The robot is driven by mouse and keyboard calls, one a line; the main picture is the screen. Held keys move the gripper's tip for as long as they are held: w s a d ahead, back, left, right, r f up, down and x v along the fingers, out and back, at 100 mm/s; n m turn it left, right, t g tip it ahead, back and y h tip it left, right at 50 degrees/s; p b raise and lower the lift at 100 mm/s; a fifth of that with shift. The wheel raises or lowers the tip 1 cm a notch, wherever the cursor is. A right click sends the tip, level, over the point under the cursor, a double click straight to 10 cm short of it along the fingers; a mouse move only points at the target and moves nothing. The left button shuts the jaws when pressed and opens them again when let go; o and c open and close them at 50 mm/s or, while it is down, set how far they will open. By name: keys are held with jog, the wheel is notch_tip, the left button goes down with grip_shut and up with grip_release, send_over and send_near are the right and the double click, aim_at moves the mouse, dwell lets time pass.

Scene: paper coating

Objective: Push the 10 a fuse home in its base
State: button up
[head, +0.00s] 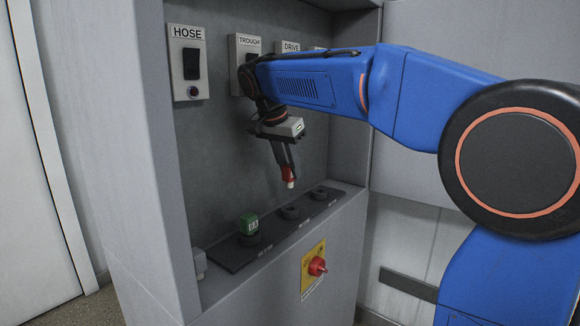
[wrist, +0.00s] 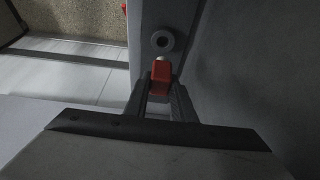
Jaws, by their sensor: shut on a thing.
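My gripper (head: 287,168) is shut on a red fuse (head: 289,176) with a pale tip. The fuse points down and is held above the dark base strip (head: 233,258), apart from it. No rating on the red fuse can be read. A green fuse (head: 249,224) stands in the left base. The middle base (head: 290,212) and the right base (head: 320,193) look empty. In the wrist view the red fuse (wrist: 161,73) sits between the fingers, and a round base (wrist: 162,42) shows just beyond its tip. I cannot tell which base that is.
Switch plates labelled HOSE (head: 188,62), TROUGH and DRIVE (head: 288,48) are on the back wall. A red knob (head: 317,266) on a yellow plate (head: 308,281) sticks out from the front below the bases. The recess side wall (head: 150,150) stands at the left.

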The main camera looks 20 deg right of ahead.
aim_at(287, 187)
jog(key=shift+f, duration=2.65)
jog(key=shift+f, duration=1.5)
jog(key=o, duration=1.1)
jog(key=shift+o, duration=0.2)
jog(key=v, duration=1.2)
jog(key=shift+d, duration=0.15)
